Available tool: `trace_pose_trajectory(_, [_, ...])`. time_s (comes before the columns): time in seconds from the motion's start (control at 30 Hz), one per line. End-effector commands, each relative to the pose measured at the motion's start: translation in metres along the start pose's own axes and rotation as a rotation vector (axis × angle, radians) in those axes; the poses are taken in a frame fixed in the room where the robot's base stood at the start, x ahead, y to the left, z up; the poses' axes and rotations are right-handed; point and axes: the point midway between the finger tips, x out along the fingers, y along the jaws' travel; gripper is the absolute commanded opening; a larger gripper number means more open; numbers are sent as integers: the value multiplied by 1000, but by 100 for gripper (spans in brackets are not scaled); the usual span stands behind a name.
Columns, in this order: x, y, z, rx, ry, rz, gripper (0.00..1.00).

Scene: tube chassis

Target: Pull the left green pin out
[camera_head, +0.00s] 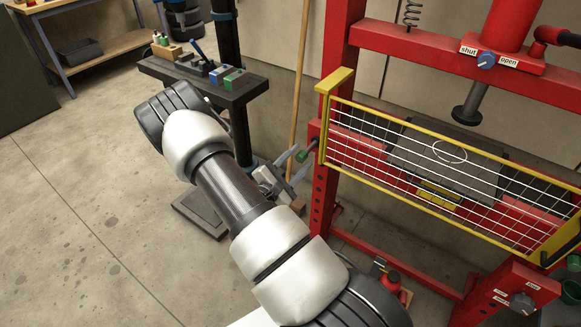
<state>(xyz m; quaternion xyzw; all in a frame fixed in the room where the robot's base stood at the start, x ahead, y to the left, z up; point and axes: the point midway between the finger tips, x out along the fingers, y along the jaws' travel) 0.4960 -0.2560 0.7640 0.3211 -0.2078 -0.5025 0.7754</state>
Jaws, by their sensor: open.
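The left green pin (301,156) sticks out of the red press frame's left upright, below the guard's yellow left edge. Its green end points left. My gripper (296,166) is open, with its two grey fingers reaching toward this pin. The green end shows near the fingertips, and I cannot tell whether they touch it. Part of the gripper is hidden behind my arm. Another green knob (573,263) shows at the right edge, on the right side of the press.
The red press frame (341,60) carries a yellow-edged wire guard (440,163) across its front. A dark stand with a small tray (240,90) is behind my arm. A wooden pole (300,80) leans by the wall. A red bottle jack (390,280) sits low down. The floor at left is clear.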

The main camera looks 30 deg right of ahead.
Motion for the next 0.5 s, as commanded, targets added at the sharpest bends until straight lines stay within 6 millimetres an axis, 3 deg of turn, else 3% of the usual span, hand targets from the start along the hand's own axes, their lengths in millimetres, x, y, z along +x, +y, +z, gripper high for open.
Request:
trace_pose_trajectory(0.17, [-22,2,-1,-1,4,2,43])
trace_pose_trajectory(0.5, [-105,2,-1,-1,7,3,43])
